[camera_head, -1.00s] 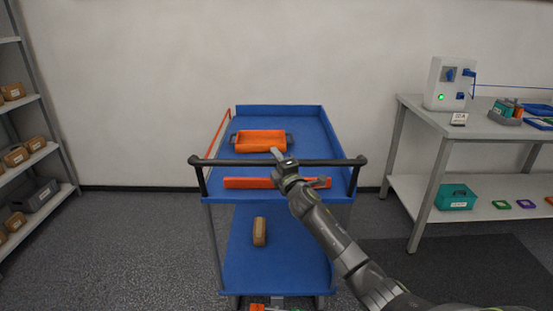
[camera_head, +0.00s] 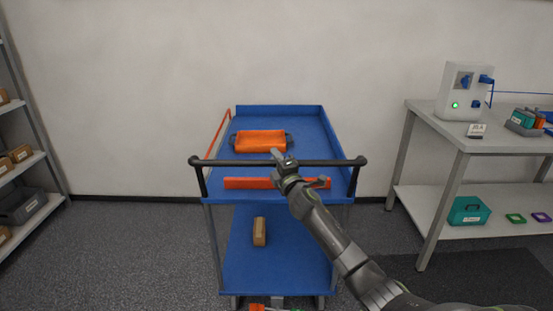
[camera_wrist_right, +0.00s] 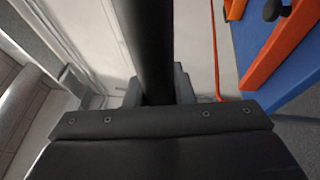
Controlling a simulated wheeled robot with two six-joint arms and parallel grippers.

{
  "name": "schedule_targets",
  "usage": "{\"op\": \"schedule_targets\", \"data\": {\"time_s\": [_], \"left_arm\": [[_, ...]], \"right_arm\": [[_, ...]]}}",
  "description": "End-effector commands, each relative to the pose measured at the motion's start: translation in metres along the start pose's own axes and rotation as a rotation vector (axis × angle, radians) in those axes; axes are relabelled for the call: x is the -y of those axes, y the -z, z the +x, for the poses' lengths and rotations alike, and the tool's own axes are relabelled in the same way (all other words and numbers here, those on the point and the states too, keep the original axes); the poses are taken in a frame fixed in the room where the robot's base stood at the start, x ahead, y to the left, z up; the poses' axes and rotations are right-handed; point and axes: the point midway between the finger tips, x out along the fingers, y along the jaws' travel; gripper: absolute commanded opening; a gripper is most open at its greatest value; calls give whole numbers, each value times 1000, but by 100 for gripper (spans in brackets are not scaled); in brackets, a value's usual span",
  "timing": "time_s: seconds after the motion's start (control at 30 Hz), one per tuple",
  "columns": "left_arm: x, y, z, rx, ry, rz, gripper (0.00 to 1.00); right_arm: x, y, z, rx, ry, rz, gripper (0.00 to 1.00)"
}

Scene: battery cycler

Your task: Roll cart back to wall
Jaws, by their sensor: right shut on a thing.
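The blue two-shelf cart (camera_head: 305,128) stands in the middle of the head view, with the pale wall (camera_head: 150,90) behind it. Its dark handle bar (camera_head: 225,162) runs across the near end above an orange strip. My right gripper (camera_head: 284,162) is shut on the handle bar near its middle. The right wrist view also shows the dark bar (camera_wrist_right: 154,45) between the fingers. An orange tray (camera_head: 260,142) with dark handles sits on the top shelf. A brown box (camera_head: 259,231) lies on the lower shelf. My left gripper is not in view.
At right stands a grey table (camera_head: 480,138) with a white device (camera_head: 464,88) on it and a teal case (camera_head: 467,211) on its lower shelf. At left is a rack (camera_head: 40,150) with boxes. Grey floor (camera_head: 130,240) is clear between rack and cart.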

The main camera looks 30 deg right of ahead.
Motion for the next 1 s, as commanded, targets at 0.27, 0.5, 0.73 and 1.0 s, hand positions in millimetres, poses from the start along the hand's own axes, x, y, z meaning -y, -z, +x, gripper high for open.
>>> {"op": "schedule_targets", "data": {"time_s": [0.27, 0.5, 0.73, 1.0], "left_arm": [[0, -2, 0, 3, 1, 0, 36], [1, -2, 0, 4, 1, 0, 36], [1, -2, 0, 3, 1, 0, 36], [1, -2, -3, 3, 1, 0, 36]], "right_arm": [[-5, -2, 2, 3, -5, -3, 26], [-3, -1, 2, 3, -3, -2, 43], [-2, -1, -1, 2, -2, -2, 43], [-2, -1, -31, 1, -2, -4, 43]]}}
